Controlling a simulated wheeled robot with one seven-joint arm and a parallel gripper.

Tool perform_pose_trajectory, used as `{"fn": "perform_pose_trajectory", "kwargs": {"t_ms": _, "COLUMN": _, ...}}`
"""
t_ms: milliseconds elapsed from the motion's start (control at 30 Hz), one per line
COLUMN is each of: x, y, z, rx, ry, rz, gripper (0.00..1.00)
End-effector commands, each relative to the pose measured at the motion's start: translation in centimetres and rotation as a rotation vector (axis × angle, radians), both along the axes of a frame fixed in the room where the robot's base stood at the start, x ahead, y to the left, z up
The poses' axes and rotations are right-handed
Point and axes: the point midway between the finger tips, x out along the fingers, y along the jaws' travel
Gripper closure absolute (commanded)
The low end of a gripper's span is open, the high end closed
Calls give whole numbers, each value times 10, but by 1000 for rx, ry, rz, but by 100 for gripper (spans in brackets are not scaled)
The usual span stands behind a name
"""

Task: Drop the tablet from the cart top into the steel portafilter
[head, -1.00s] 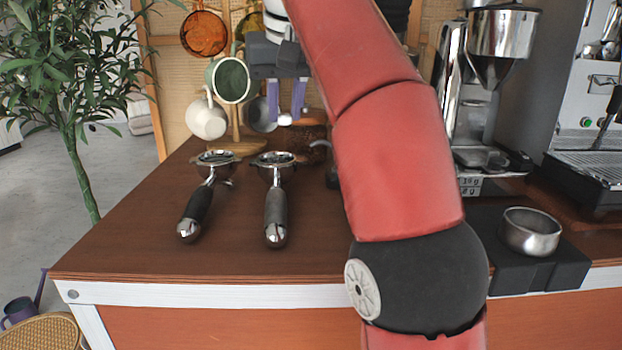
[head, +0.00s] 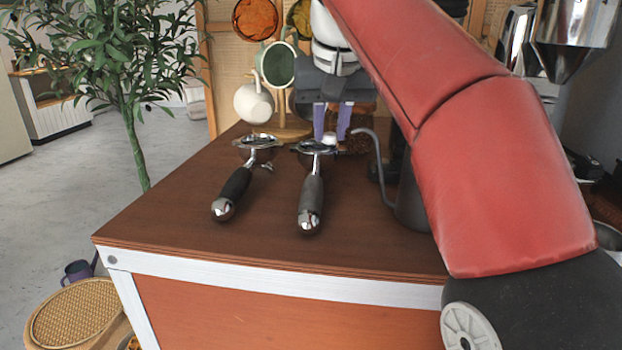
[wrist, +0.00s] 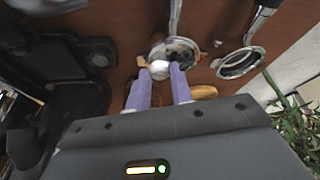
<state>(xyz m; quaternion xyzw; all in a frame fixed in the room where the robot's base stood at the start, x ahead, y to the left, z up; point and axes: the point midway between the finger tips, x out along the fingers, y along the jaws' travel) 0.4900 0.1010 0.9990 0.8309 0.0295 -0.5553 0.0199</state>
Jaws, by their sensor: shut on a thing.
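My gripper (head: 331,136) has purple fingers pointing down, shut on a small white tablet. In the wrist view the tablet (wrist: 159,69) sits between the fingertips, in front of the basket of a portafilter. That portafilter (head: 311,200) has a dark grey handle and lies on the cart top; its basket (wrist: 178,48) is partly covered by the fingers and tablet in the wrist view. The fingertips are at or just above its far rim; the exact gap cannot be told. A second portafilter (head: 234,187) with a black handle lies to the left; its open ring (wrist: 240,63) is empty.
A mug stand with a cream mug (head: 253,102) and a green mug (head: 280,64) stands behind the portafilters. A grey gooseneck kettle (head: 409,200) stands to the right, partly behind my arm. The cart top (head: 180,235) is clear at the front left.

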Motion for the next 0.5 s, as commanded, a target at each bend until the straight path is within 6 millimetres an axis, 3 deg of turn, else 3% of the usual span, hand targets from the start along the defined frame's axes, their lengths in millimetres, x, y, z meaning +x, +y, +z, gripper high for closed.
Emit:
{"fn": "perform_pose_trajectory", "kwargs": {"t_ms": 267, "x": 0, "y": 0, "z": -1, "rx": 0, "ry": -1, "rz": 0, "gripper": 99}}
{"fn": "perform_pose_trajectory", "kwargs": {"t_ms": 300, "x": 0, "y": 0, "z": -1, "rx": 0, "ry": 0, "rz": 0, "gripper": 76}}
{"fn": "perform_pose_trajectory", "kwargs": {"t_ms": 500, "x": 0, "y": 0, "z": -1, "rx": 0, "ry": 0, "rz": 0, "gripper": 53}}
